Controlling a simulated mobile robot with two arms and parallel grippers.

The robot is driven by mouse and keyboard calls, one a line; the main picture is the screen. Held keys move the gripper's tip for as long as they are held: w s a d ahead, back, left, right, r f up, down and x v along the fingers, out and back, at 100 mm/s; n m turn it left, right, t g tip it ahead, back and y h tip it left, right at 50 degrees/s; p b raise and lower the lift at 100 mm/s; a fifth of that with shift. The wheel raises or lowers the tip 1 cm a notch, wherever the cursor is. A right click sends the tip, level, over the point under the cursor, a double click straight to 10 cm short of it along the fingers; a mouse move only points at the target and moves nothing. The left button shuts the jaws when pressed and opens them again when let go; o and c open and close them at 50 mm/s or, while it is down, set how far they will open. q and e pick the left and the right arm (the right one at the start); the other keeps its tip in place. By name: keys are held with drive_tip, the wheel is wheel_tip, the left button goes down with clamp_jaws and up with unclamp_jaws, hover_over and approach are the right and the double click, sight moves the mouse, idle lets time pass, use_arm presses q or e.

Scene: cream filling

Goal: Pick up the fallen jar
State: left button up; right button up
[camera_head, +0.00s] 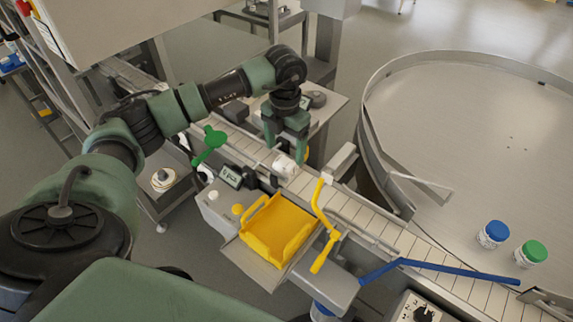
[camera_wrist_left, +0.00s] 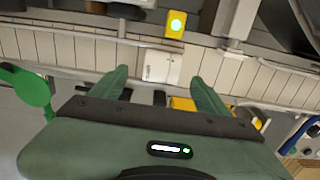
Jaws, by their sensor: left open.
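A small white jar (camera_head: 285,165) lies on the slatted conveyor (camera_head: 390,232), just below my left gripper (camera_head: 286,150) in the head view. That gripper is open and points down with its fingers above the belt. In the left wrist view the white jar (camera_wrist_left: 160,66) shows between and beyond the two open fingertips (camera_wrist_left: 160,74), with no visible grip on it. Part of the jar is hidden by the fingers in the head view. My right gripper is not in view.
A green paddle (camera_head: 213,137) is left of the gripper. A round metal table (camera_head: 470,125) holds jars with blue (camera_head: 493,234) and green (camera_head: 531,254) lids. A blue bar (camera_head: 440,268) crosses the belt.

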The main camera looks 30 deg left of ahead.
sight(286, 161)
use_arm(q)
wheel_tip(286, 161, down, 5)
drive_tip(key=shift+d+r+p, duration=0.1)
drive_tip(key=shift+r+p, duration=0.1)
drive_tip(key=shift+p, duration=1.05)
drive_tip(key=shift+f, duration=0.4)
drive_tip(key=c, duration=1.5)
drive_tip(key=shift+r, duration=0.1)
